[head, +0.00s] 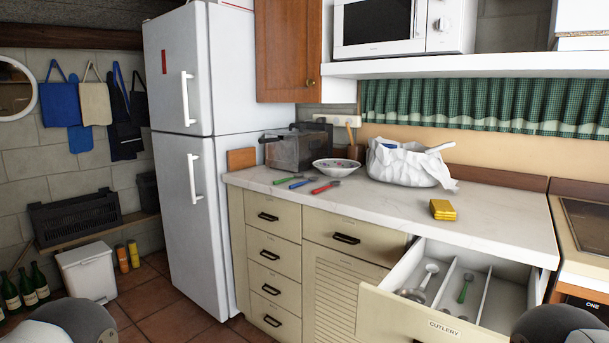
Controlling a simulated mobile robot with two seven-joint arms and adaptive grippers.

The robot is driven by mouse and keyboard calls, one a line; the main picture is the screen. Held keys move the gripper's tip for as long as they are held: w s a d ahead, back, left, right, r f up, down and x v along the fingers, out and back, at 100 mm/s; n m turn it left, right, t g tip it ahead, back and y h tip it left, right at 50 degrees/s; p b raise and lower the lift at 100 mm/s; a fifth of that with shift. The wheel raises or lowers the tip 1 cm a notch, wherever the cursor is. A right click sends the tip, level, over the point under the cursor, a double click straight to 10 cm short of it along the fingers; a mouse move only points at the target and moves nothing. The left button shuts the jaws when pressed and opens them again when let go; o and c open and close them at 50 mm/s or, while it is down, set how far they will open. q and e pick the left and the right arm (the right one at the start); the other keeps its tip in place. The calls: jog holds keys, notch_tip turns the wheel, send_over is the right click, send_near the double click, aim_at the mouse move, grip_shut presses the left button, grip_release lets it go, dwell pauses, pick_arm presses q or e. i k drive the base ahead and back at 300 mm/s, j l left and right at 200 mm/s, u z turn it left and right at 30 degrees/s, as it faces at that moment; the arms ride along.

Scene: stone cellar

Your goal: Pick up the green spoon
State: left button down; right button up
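A green utensil (465,288) lies in the middle compartment of the open cutlery drawer (437,326); its handle points away from me, and its head is too small to identify surely. Another green utensil (286,180) lies on the counter (400,205), beside a blue utensil (301,183) and a red utensil (325,187). I cannot tell surely which green one is a spoon. A pale metal utensil (431,269) lies in the drawer's left compartment. Rounded grey parts of my arms show at the bottom corners; neither gripper is in view.
The drawer sticks out from the cabinet towards me. The fridge (210,150) is left; a microwave (398,26) sits above. The counter's front middle is clear.

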aim_at(299, 175)
jog(key=i+j+z, duration=0.15)
jog(key=i+j, duration=0.15)
jog(key=i+j+z, duration=0.15)
jog(key=i+j, duration=0.15)
jog(key=i+j+z, duration=0.1)
jog(key=i+j, duration=0.25)
jog(key=i+j+z, duration=0.3)
jog(key=i+j, duration=0.2)
jog(key=j, duration=0.3)
jog(key=i+j+z, duration=0.15)
jog(key=j, duration=0.25)
jog(key=i+j+z, duration=0.1)
jog(key=i+j, duration=0.2)
jog(key=j, duration=0.2)
